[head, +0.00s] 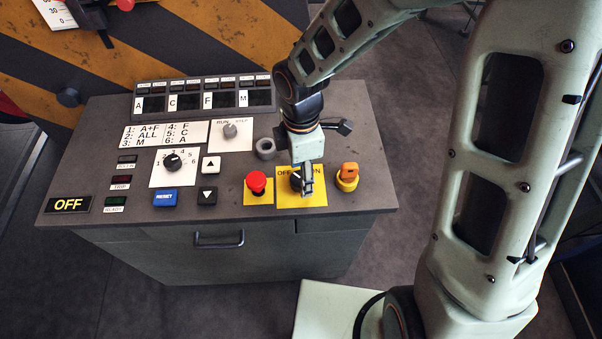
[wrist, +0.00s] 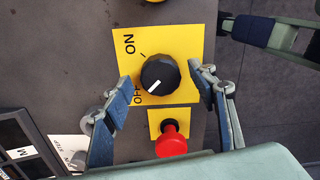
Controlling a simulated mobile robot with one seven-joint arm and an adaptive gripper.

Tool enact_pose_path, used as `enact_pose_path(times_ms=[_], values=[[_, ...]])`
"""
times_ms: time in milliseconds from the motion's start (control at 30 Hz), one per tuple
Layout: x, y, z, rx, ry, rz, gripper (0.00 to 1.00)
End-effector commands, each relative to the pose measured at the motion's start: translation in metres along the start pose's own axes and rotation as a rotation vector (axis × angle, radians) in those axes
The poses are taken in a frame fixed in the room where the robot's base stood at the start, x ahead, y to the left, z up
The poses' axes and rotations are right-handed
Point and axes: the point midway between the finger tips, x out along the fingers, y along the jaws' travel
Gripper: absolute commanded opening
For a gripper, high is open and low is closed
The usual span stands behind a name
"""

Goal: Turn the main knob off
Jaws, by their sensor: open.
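The main knob (wrist: 160,74) is a round black knob on a yellow plate (wrist: 185,42) marked ON and OFF. In the wrist view its white pointer line points down-left, toward the OFF lettering. In the head view the knob (head: 296,181) is partly hidden behind my gripper (head: 307,188), which hangs over the plate (head: 313,200) near the panel's front edge. In the wrist view my gripper (wrist: 159,76) is open, one finger on each side of the knob. Gaps show between the fingers and the knob; I cannot tell the exact height.
A red mushroom button (head: 257,181) stands just left of the plate, and an orange switch (head: 348,173) just right. Further left on the console (head: 95,150) are a numbered dial (head: 172,162), a blue RESET button (head: 164,197) and an OFF display (head: 68,205).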

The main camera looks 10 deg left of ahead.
Motion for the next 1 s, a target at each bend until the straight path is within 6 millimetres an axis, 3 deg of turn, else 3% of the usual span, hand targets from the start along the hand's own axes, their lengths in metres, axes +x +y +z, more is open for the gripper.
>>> enact_pose_path(times_ms=[500,700,1000], values=[[-0.096,0.001,0.0,-0.002,-0.001,0.005,0.53],[-0.11,0.001,0.0,-0.002,0.0,0.003,0.53],[-0.111,0.0,0.0,-0.003,0.0,0.002,0.53]])
